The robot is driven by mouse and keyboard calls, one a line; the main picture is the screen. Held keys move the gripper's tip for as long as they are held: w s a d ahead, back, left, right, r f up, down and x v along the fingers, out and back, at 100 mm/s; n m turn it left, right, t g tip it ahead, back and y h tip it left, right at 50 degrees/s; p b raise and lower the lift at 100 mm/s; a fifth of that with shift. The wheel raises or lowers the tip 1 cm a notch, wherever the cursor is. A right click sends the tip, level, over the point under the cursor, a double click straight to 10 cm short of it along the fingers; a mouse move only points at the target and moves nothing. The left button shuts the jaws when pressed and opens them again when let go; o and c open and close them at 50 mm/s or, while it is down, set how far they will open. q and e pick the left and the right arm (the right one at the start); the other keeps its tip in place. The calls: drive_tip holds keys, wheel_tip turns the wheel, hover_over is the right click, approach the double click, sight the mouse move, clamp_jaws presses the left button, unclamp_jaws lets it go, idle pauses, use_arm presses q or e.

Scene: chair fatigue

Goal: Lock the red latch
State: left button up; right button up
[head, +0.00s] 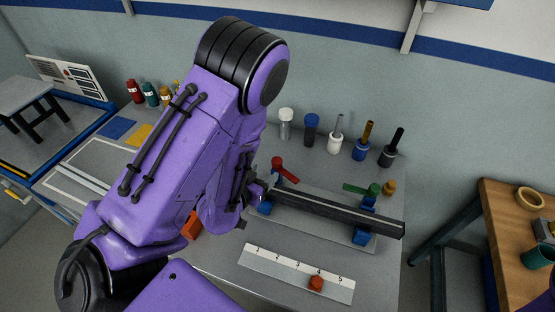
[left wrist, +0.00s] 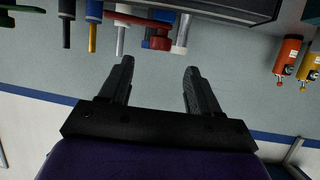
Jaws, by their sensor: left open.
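The red latch (head: 285,171) is a red lever with a round knob, at the left blue clamp (head: 266,206) of a fixture. It slants down to the right in the head view, just behind the left end of a long dark bar (head: 335,212). My left gripper (head: 258,189) is close by, to the lower left of the latch, partly hidden by my purple arm. In the left wrist view its fingers (left wrist: 157,78) are apart with nothing between them. The red latch (left wrist: 158,42) shows there beyond the fingertips. My right gripper is out of view.
A green latch (head: 362,189) sits at the right blue clamp (head: 364,234). Several bottles and handled tools, including a white-based tool (head: 335,143), stand behind. A numbered strip (head: 285,272) with an orange piece (head: 316,283) lies in front. A wooden table (head: 503,235) stands at right.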

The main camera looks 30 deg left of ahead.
sight(274, 163)
use_arm(q)
drive_tip(key=b+x, duration=0.2)
drive_tip(key=b, duration=0.2)
drive_tip(key=f+b+x, duration=0.1)
drive_tip(key=b+x, duration=0.2)
drive_tip(key=b, duration=0.2)
drive_tip(key=x, duration=0.2)
drive_tip(key=r+p+x, duration=0.1)
drive_tip(key=x, duration=0.1)
drive_tip(key=shift+w+a, duration=0.1)
drive_tip(key=shift+w, duration=0.1)
drive_tip(key=shift+w+f, duration=0.25)
drive_tip(key=shift+w, duration=0.15)
drive_tip(key=shift+s+r, duration=0.1)
clamp_jaws()
